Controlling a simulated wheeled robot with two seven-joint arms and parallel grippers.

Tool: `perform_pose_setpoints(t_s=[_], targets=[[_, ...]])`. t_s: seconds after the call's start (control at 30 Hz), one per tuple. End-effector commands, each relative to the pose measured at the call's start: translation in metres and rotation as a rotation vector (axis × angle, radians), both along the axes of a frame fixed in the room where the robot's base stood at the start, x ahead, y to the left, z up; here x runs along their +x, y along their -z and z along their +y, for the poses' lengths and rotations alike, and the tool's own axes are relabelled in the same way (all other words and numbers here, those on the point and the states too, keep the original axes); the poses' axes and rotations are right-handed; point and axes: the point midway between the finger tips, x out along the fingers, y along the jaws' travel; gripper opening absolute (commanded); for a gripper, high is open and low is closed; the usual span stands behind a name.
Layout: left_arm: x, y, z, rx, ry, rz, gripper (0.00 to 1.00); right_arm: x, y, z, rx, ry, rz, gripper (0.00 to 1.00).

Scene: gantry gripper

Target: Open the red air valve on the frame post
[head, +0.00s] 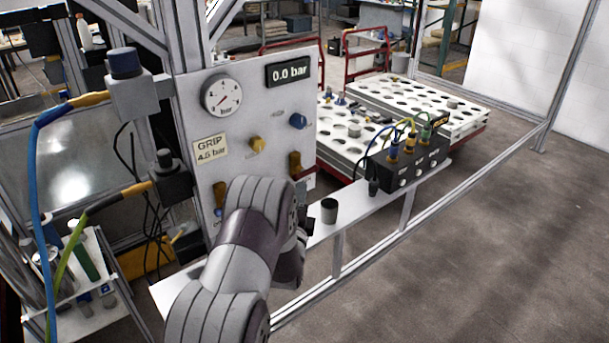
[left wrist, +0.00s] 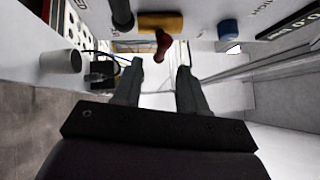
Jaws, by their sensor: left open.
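The red valve handle (left wrist: 162,45) shows in the left wrist view, at a brass-coloured valve body (left wrist: 160,22) on the pale panel. In the head view the brass body (head: 294,162) is at the panel's lower right, and my left arm hides much of the area below it. My left gripper (left wrist: 159,82) is open and empty, its two dark fingers apart. The red handle lies beyond the fingertips, in line with the gap between them. No contact shows. The display (head: 290,71) on the panel reads 0.0 bar. My right gripper is not in view.
A dark cup (head: 329,211) and a black connector box (head: 408,163) with cables stand on the rail. Perforated trays (head: 440,107) stand behind.

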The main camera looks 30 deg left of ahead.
Motion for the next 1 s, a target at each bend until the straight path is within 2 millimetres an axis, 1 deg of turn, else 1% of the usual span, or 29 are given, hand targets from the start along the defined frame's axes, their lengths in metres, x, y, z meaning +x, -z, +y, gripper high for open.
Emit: perform_pose_setpoints(t_s=[0.03, 0.1, 0.2, 0.3, 0.4, 0.5, 0.7, 0.73, 0.77, 0.8, 0.83, 0.87, 1.0], targets=[[0.012, -0.006, 0.005, 0.000, 0.000, -0.001, 0.42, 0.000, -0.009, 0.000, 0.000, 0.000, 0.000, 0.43], [0.027, -0.008, 0.011, -0.001, 0.000, 0.000, 0.42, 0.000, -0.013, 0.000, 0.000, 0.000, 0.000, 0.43], [0.045, -0.010, 0.018, -0.001, 0.000, 0.001, 0.42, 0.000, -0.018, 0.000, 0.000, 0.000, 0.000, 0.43], [0.058, -0.011, 0.024, -0.002, 0.000, 0.000, 0.42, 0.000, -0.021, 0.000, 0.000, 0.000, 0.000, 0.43], [0.066, -0.011, 0.027, -0.003, 0.000, 0.001, 0.42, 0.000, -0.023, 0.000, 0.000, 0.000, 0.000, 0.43], [0.069, -0.011, 0.028, -0.002, 0.000, 0.000, 0.42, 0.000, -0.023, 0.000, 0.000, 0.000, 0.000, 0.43], [0.070, -0.010, 0.028, -0.003, 0.001, 0.001, 0.42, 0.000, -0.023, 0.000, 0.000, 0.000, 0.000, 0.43], [0.070, -0.010, 0.028, -0.003, 0.001, 0.001, 0.39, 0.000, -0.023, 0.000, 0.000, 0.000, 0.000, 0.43], [0.070, -0.010, 0.028, -0.003, 0.001, 0.001, 0.29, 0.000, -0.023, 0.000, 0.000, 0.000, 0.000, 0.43], [0.069, -0.010, 0.028, -0.003, 0.001, 0.001, 0.16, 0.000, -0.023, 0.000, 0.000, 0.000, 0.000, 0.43], [0.069, -0.010, 0.028, -0.003, 0.001, 0.001, 0.06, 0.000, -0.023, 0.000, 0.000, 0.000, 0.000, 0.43], [0.069, -0.010, 0.028, -0.003, 0.001, 0.001, 0.00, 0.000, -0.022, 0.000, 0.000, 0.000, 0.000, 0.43], [0.069, -0.010, 0.028, -0.004, 0.000, 0.001, 0.00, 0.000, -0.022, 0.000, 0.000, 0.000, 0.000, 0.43]])
